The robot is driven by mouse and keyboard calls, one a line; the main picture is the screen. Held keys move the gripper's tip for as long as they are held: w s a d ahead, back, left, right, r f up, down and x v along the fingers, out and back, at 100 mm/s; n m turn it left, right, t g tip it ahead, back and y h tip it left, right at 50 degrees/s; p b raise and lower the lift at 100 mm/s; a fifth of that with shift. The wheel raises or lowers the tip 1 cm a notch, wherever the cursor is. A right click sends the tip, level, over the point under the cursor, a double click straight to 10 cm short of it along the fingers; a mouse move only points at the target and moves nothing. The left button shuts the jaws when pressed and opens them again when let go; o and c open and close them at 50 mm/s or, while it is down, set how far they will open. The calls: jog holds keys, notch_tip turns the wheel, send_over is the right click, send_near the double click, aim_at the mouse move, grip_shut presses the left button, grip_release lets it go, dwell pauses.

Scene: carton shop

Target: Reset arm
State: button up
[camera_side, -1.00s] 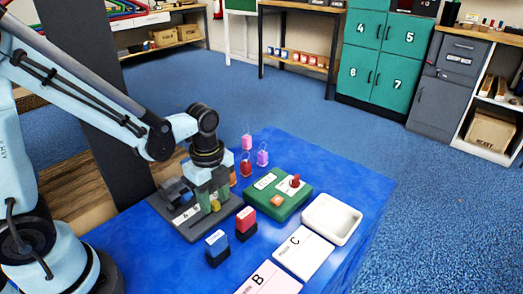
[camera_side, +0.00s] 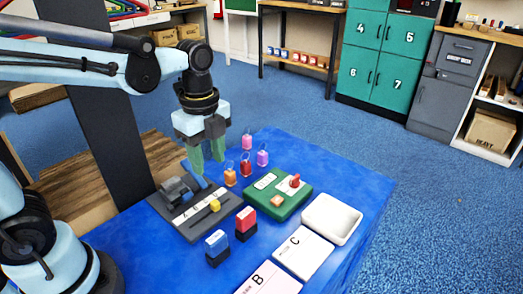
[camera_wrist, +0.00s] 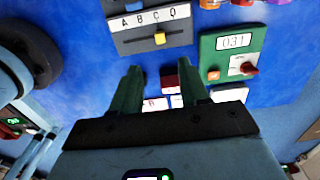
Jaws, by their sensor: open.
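My gripper (camera_side: 207,160) is raised above the back of the blue table, pointing down, with its green fingers apart and nothing between them. In the wrist view my gripper (camera_wrist: 160,70) also shows its two fingers spread and empty. Below it in the side view is a dark grey slider device (camera_side: 184,226) with a lettered white strip and a yellow knob (camera_side: 215,206). The wrist view shows this device (camera_wrist: 172,47) at the top, its strip reading A B C D and its yellow knob (camera_wrist: 160,38) around the middle of the slot.
A green box (camera_side: 290,207) with a red knob stands right of the device; its display (camera_wrist: 234,41) reads 031. Blue (camera_side: 217,248) and red (camera_side: 246,224) blocks, a white tray (camera_side: 333,219), cards B (camera_side: 270,280) and C (camera_side: 304,254), and several small tags (camera_side: 262,155) share the table.

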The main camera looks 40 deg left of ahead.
dwell(0.4)
jog(key=n+t, duration=0.2)
jog(key=n, duration=0.4)
jog(key=s+a+n+t, duration=0.1)
jog(key=n+t, duration=0.1)
jog(key=n, duration=0.4)
jog(key=s+a+n+t, duration=0.1)
jog(key=n+t, duration=0.2)
jog(key=n, duration=0.3)
jog(key=shift+a, duration=0.1)
